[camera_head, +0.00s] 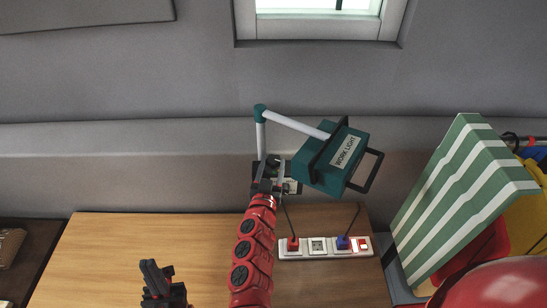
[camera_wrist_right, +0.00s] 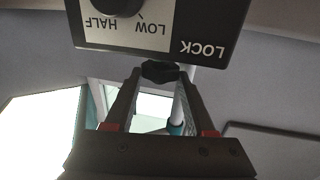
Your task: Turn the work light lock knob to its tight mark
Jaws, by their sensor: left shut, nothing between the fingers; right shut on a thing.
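The work light (camera_head: 330,172), a teal lamp head with a white label and black handles, hangs from a white arm with a teal joint. A dark control panel (camera_wrist_right: 215,22) fills the top of the right wrist view; its HALF, LOW and LOCK labels appear upside down. A black lock knob (camera_wrist_right: 160,70) sits at the panel's edge. My right gripper (camera_wrist_right: 160,78) is shut on this knob; in the head view the gripper (camera_head: 268,172) reaches the lamp base and partly hides it. No tight mark is readable. My left gripper (camera_head: 148,265) is shut and empty over the table.
The wooden table (camera_head: 110,250) is clear around my left gripper. A white power strip (camera_head: 325,247) with red and blue plugs lies right of my right arm. A green-and-white striped panel (camera_head: 465,190) stands at the right. A window (camera_head: 320,22) is behind.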

